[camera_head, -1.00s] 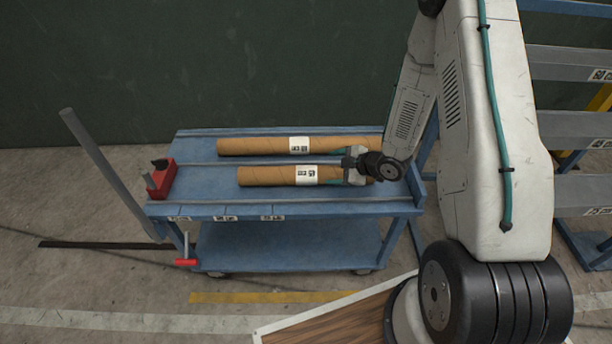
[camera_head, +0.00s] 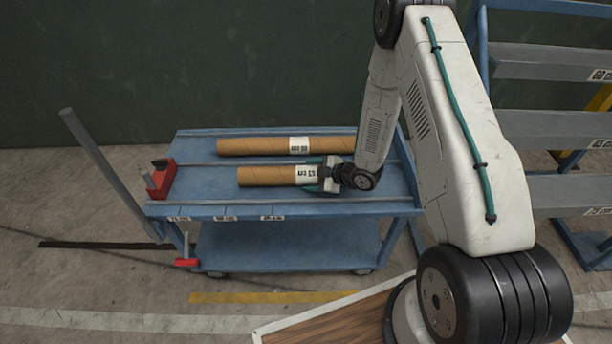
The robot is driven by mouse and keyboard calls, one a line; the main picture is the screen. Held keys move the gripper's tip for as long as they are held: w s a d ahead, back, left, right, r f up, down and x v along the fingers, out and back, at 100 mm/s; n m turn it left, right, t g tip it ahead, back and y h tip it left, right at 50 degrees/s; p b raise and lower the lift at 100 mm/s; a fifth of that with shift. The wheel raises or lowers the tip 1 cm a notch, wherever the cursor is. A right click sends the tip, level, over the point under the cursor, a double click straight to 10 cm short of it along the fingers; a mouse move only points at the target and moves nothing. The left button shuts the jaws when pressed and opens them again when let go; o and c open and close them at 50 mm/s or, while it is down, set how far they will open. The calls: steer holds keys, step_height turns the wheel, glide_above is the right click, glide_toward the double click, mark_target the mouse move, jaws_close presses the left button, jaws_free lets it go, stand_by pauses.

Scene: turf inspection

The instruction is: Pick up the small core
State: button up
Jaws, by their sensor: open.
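Two brown cardboard cores lie side by side on the top of the blue cart (camera_head: 220,187). The shorter front one, the small core (camera_head: 266,176), has a white label near its middle. The longer core (camera_head: 255,146) lies behind it, also with a white label. My gripper (camera_head: 322,174) is open at the small core, just right of its label, with teal finger pads showing on the back and front sides of it. Whether the pads touch the core cannot be told. The small core's right part is hidden by my gripper and wrist.
A red clamp-like tool (camera_head: 160,177) sits at the cart's left end, near a tilted grey bar (camera_head: 105,170). A grey-shelved rack (camera_head: 550,125) stands to the right.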

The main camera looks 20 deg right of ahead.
steer(key=c, duration=1)
steer(key=shift+c, duration=0.2)
steer(key=shift+r, duration=0.15)
